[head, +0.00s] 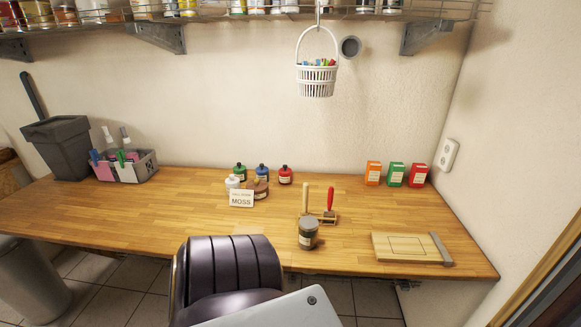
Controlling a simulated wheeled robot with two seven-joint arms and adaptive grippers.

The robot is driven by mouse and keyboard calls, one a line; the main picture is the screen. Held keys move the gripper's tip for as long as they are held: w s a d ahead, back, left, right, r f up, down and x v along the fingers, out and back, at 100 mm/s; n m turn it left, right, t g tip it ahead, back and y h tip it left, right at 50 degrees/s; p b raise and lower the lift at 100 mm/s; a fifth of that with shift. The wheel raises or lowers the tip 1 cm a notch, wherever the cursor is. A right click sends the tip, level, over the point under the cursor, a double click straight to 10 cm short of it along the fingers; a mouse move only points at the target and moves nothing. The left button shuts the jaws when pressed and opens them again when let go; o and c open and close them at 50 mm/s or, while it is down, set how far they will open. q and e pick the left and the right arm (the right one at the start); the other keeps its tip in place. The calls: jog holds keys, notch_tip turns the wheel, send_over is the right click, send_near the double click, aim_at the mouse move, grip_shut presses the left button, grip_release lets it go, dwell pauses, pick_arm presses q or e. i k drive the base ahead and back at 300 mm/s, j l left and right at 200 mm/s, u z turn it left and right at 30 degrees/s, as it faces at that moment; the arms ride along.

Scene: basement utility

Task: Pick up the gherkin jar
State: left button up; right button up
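No jar can be clearly made out as gherkins. A small dark jar (307,235) with a grey lid and a pale label stands upright near the table's front edge, right of centre; its contents cannot be told. Several jars and tins (238,7) stand on the wire shelf along the top, cut off by the frame edge, their labels too small to read. Neither of my grippers is in view.
The wooden table (130,215) has clear room at left. A dark ribbed chair (228,268) stands at its front. Small bottles and a MOSS sign (241,199), two upright handled tools, a board (408,247) and three boxes occupy it. A white basket (316,88) hangs above.

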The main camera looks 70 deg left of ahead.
aim_at(307, 226)
jog(key=u, duration=2.1)
